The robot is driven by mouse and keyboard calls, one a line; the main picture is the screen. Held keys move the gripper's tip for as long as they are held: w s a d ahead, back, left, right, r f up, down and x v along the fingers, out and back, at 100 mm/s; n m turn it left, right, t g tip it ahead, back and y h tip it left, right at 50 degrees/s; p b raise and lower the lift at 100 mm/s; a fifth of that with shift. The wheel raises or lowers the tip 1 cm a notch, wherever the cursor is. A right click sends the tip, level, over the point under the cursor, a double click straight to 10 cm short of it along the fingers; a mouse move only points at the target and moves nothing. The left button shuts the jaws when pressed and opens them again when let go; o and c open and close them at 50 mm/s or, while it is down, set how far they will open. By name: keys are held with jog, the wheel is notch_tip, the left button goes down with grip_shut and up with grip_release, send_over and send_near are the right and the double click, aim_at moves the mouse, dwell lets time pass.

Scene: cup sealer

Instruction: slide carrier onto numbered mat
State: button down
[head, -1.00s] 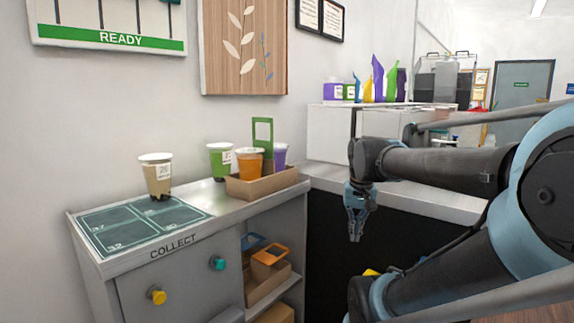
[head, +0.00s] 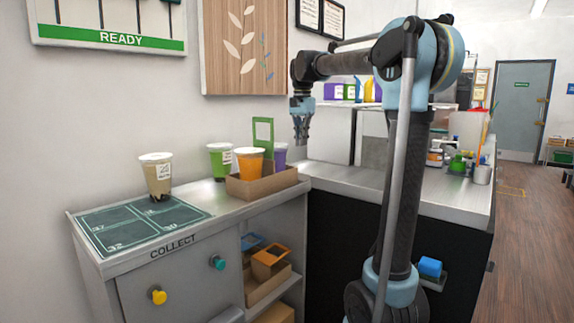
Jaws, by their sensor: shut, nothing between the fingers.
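The carrier (head: 262,188) is a brown cardboard tray with a green upright handle (head: 262,131). It stands on the metal counter to the right of the numbered mat (head: 115,231). It holds a green cup (head: 220,158), an orange cup (head: 249,164) and a purple cup (head: 281,156), though the green one may stand behind it. The mat is dark green, with numbered squares. A pale brown cup (head: 157,175) stands at its back edge. My gripper (head: 301,138) hangs pointing down, shut and empty, to the right of the carrier and above counter height.
The COLLECT counter (head: 226,203) is bare between mat and carrier. An open shelf below holds another carrier (head: 266,284) with an orange handle. A wall stands behind.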

jog(key=shift+m, duration=0.3)
jog(key=shift+s+a+f, duration=0.1)
jog(key=shift+a+f, duration=0.75)
jog(key=shift+f, duration=0.6)
jog(key=shift+s+a+f, duration=0.1)
jog(key=shift+a+f, duration=0.75)
jog(key=shift+f, duration=0.6)
jog(key=shift+s+a+f, duration=0.1)
jog(key=shift+a+f, duration=0.75)
jog(key=shift+f, duration=0.6)
